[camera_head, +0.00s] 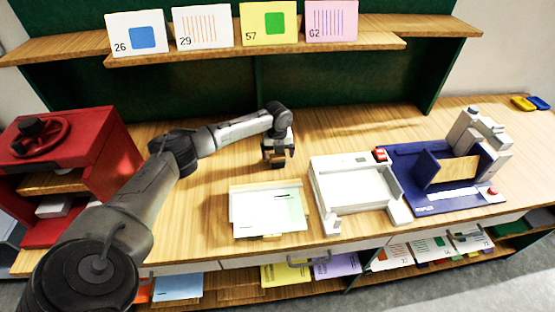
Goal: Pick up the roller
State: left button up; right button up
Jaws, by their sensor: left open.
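My left arm comes in from the lower left and reaches over the wooden table. My left gripper (278,158) points down near the middle of the table, behind the white board. Its jaws are open. A small brown and dark thing (274,157) shows at or between the fingers, low over the tabletop. It may be the roller, but it is too small and too covered by the gripper to tell. I cannot tell whether the fingers touch it. My right gripper is out of view.
A white board with sheets (268,222) lies in front of the gripper. A white tray device (350,190) and a blue-based machine (420,205) stand to the right. A red press (95,150) stands left. Cards line the shelf (380,43) above. Table behind the gripper is clear.

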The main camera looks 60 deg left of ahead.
pick_arm(q)
jog(key=shift+f, duration=0.15)
jog(key=shift+c, duration=0.2)
jog(key=c, duration=0.9)
